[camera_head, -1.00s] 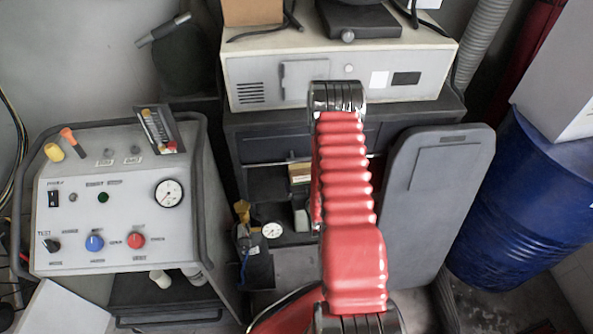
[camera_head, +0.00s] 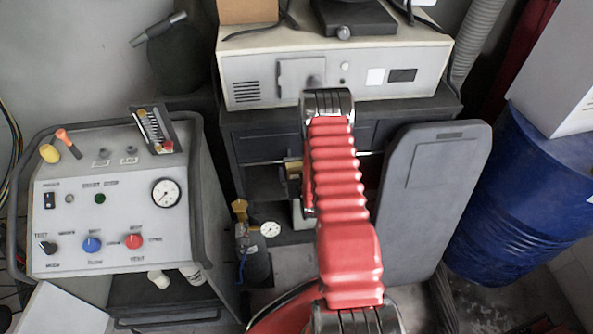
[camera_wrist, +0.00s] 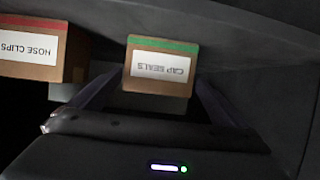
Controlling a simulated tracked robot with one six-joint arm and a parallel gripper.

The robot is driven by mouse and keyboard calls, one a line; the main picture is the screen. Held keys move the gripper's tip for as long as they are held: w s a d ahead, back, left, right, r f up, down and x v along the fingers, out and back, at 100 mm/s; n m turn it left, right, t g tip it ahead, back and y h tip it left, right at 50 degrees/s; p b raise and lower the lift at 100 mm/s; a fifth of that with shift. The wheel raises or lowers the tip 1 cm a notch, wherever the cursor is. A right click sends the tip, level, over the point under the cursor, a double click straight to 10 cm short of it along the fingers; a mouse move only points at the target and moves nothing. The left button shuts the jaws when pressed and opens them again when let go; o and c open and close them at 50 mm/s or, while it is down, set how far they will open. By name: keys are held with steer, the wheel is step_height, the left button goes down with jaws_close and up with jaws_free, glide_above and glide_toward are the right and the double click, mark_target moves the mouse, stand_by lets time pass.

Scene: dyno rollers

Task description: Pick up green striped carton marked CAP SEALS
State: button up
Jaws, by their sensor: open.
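The green striped carton marked CAP SEALS (camera_wrist: 158,68) is a small brown box with a green band along its top edge in the wrist view. Its white label reads upside down. My gripper (camera_wrist: 158,84) is open, with one dark finger on each side of the carton. I cannot tell whether either finger touches it.
A red-striped carton marked NOSE CLIPS (camera_wrist: 36,50) stands close to the left of the green one in the wrist view. In the head view, a grey panel (camera_head: 435,210) and blue drum (camera_head: 515,200) stand right of the arm, and a control console (camera_head: 115,215) stands left.

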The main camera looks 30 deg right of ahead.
mark_target(296, 162)
steer(key=shift+w+d+f, duration=0.25)
steer(key=shift+w, duration=0.35)
steer(key=shift+x, duration=2.6)
steer(key=shift+d, duration=0.15)
steer(key=c, duration=1.3)
